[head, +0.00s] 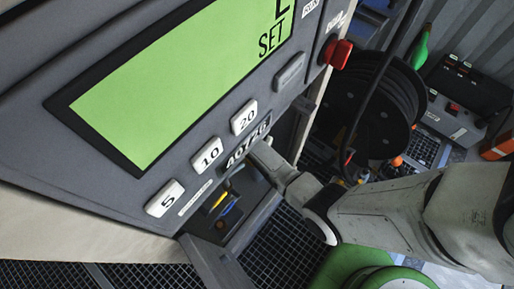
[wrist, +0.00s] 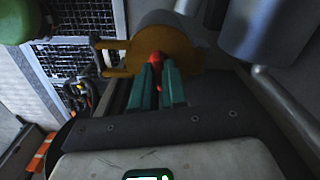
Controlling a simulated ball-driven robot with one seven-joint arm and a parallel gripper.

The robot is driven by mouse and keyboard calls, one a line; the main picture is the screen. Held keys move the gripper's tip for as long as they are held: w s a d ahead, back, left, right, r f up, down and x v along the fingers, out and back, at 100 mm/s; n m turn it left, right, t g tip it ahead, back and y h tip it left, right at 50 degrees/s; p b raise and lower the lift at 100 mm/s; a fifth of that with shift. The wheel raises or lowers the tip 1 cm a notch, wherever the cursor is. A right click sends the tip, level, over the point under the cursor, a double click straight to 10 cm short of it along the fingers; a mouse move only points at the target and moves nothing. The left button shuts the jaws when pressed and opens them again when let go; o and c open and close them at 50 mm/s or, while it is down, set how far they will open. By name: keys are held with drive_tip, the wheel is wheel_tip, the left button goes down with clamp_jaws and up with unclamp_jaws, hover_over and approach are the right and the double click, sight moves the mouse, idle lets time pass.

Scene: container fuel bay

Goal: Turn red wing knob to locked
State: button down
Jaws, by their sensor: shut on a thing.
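The red wing knob (wrist: 157,60) is in the upper middle of the wrist view, in front of a round orange-brown body (wrist: 180,52). My gripper (wrist: 160,76) has its two green fingers on either side of the knob, shut on it. The fingers hide most of the knob, so its exact turn and any locked mark cannot be read. In the head view my arm reaches in from the right to below the grey panel, and the knob is hidden there.
The grey panel (head: 180,190) with a green display (head: 180,80) and white buttons overhangs the arm in the head view. A red button (head: 338,53) juts from its right side. A black hose reel (head: 375,105) stands behind. A grey cylinder (wrist: 262,30) is close right in the wrist view.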

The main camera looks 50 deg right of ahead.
drive_tip(key=shift+m+p, duration=0.3)
drive_tip(key=shift+m, duration=0.9)
drive_tip(key=c, duration=1.2)
unclamp_jaws()
drive_tip(key=shift+o, duration=0.2)
wheel_tip(320, 180, up, 11)
drive_tip(key=p, duration=0.1)
drive_tip(key=shift+s+f, duration=0.1)
